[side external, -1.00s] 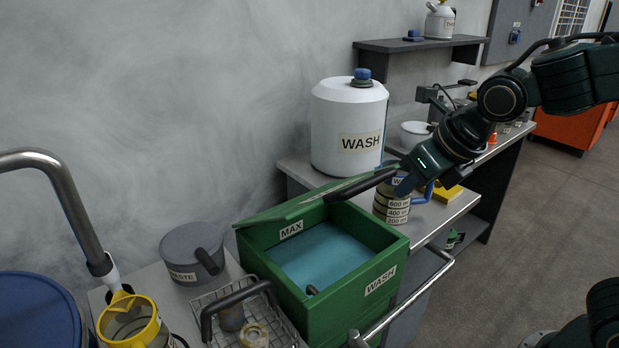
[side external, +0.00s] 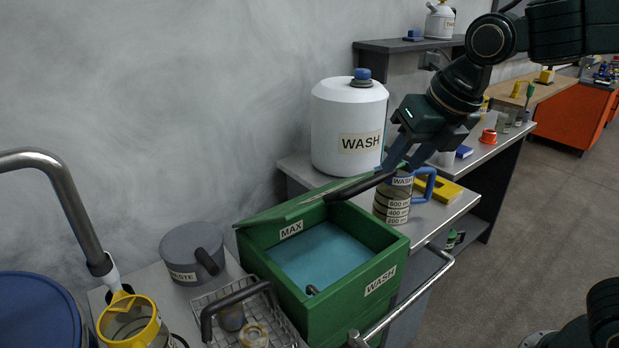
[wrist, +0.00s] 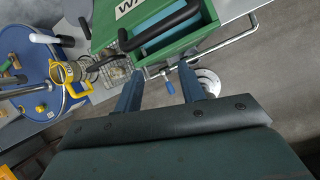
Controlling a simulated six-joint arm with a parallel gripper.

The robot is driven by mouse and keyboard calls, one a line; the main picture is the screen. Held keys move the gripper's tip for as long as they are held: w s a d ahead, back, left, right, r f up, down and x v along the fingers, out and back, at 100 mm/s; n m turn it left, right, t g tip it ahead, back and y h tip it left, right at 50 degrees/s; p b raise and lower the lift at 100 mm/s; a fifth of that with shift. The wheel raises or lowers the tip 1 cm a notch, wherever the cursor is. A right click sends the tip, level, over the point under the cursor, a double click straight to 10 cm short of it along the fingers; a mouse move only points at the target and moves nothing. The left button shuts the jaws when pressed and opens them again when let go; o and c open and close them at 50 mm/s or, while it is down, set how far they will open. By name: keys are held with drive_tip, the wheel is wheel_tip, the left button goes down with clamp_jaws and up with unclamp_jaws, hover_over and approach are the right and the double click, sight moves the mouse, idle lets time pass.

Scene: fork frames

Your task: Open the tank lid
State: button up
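The green tank (side external: 325,319) stands on the bench, with blue liquid (side external: 318,256) showing inside under a MAX label. Its green lid (side external: 285,211) is raised and tilted at the back, leaving the top open. The lid's black handle (side external: 360,187) points toward my gripper (side external: 402,163). My gripper is above and right of the handle's end, and its blue fingers are spread. In the wrist view, my gripper (wrist: 158,78) shows a clear gap between the fingers with nothing held. The tank (wrist: 182,43) and a black handle (wrist: 160,27) lie beyond the fingertips there.
A measuring jug (side external: 391,207) with a blue handle stands close beneath my gripper. A white WASH container (side external: 347,112) is behind the tank. A wire basket (side external: 270,322), grey WASTE pot (side external: 190,249) and yellow-rimmed vessel (side external: 130,322) are to the left. A metal rail (side external: 408,300) runs along the front.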

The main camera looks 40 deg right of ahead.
drive_tip(key=w+r+m+g, duration=0.2)
drive_tip(key=w+r+m, duration=0.15)
drive_tip(key=m, duration=0.25)
wheel_tip(320, 180, up, 4)
drive_tip(key=m+g, duration=0.4)
drive_tip(key=m, duration=0.5)
hover_over(371, 178)
drive_tip(key=shift+w, duration=0.2)
drive_tip(key=shift+f, duration=0.2)
drive_tip(key=shift+s+f, duration=0.2)
drive_tip(key=shift+f, duration=6.6)
clamp_jaws()
